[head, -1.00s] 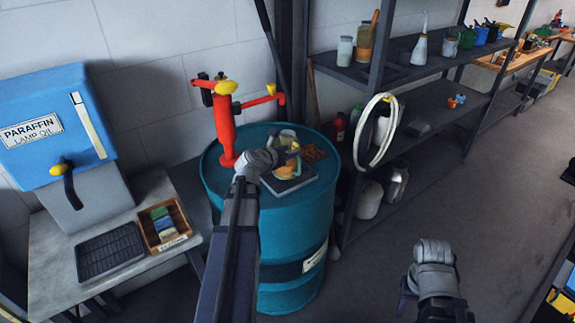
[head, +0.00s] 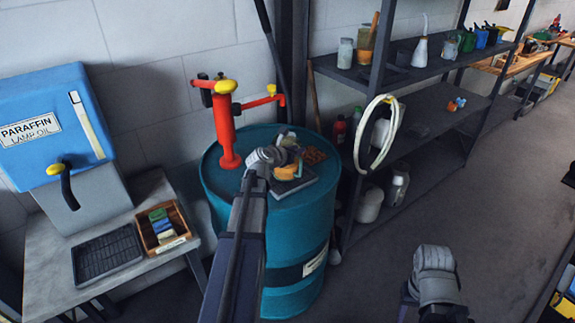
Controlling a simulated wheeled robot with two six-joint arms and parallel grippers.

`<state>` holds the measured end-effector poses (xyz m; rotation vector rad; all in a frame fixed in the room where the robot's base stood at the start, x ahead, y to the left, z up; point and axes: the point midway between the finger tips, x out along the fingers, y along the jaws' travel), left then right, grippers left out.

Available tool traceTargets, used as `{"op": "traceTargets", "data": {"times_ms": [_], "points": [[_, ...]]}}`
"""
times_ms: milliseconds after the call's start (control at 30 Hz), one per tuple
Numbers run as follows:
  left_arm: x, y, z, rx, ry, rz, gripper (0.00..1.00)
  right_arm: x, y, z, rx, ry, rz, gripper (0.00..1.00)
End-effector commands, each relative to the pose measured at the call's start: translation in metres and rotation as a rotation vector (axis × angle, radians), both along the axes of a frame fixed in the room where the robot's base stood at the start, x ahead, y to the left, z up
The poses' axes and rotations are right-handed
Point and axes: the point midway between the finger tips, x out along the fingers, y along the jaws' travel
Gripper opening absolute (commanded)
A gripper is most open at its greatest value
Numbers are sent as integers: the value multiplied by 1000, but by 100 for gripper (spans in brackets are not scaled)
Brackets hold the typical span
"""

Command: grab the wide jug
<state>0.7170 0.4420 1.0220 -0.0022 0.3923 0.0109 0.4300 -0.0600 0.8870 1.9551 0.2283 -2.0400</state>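My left gripper (head: 272,155) is over the top of the teal drum (head: 295,222), right up against a small cluster of things there. A grey, partly hidden vessel (head: 287,138) in that cluster may be the wide jug; I cannot tell for sure. An orange piece (head: 286,171) shows just below it, above a dark flat block (head: 290,186). The gripper hides part of the cluster, and its fingers are too small to read as open or shut. My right gripper (head: 434,260) is low over the floor, away from the drum, its fingers not clear.
A red hand pump (head: 226,125) stands on the drum, left of my gripper. A dark shelf rack (head: 405,72) with jars and a hanging pale hose coil (head: 377,138) is close on the right. A blue paraffin tank (head: 55,120) stands on the left bench.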

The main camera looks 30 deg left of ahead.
Motion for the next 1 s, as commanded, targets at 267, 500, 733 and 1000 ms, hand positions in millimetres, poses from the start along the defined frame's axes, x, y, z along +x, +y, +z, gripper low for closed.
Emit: {"op": "traceTargets", "data": {"times_ms": [267, 500, 733, 1000], "points": [[0, 0, 0, 0, 1, -1, 0, 0, 0, 0, 0, 0, 0, 50], [0, 0, 0, 0, 1, -1, 0, 0, 0, 0, 0, 0, 0, 50], [0, 0, 0, 0, 1, -1, 0, 0, 0, 0, 0, 0, 0, 50], [0, 0, -1, 0, 1, -1, 0, 0, 0, 0, 0, 0, 0, 50]]}}
